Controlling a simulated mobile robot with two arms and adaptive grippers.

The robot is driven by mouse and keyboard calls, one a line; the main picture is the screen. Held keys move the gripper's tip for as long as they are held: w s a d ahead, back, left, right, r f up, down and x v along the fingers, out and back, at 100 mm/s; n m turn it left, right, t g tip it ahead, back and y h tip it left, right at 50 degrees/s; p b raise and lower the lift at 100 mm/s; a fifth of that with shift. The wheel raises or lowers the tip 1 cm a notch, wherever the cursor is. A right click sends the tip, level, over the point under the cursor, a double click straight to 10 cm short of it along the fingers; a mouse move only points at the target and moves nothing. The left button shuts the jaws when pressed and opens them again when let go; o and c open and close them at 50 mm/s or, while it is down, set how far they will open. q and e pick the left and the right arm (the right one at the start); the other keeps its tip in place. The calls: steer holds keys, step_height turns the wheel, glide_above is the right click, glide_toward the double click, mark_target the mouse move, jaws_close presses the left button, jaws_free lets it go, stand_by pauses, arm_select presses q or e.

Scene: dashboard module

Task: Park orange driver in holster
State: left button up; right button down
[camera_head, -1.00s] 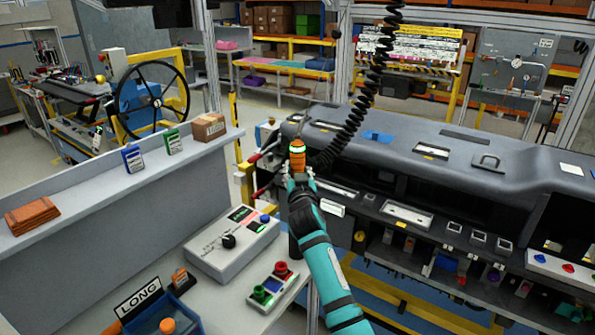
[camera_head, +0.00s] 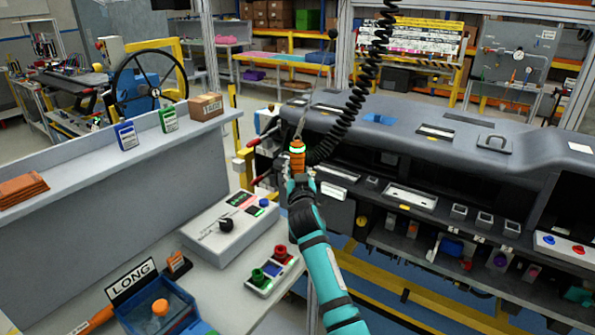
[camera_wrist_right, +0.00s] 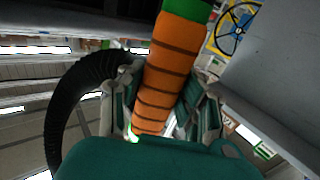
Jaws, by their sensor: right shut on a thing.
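The orange driver (camera_head: 297,158) stands roughly upright in my right gripper (camera_head: 298,178), with a green band near its top and a thin shaft rising above it. In the right wrist view the ribbed orange body (camera_wrist_right: 165,75) lies between the two fingers of my right gripper (camera_wrist_right: 158,105), which are shut on it. A black coiled cable (camera_head: 350,110) runs from overhead down to the driver; a black hose also curves beside it in the wrist view (camera_wrist_right: 70,110). I cannot make out a holster; my right arm hides part of the bench edge. My left gripper is out of view.
The grey dashboard module (camera_head: 420,145) fills the right side. A control box (camera_head: 228,228) and a button box (camera_head: 274,270) sit on the bench to the left. A shelf (camera_head: 100,165) runs along the left.

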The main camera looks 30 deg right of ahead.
steer(key=shift+f+b, duration=2.3)
steer(key=shift+f, duration=0.8)
steer(key=c, duration=0.8)
jaws_free()
steer(key=shift+c, duration=0.2)
steer(key=shift+a+f, duration=0.1)
steer(key=v, duration=1.2)
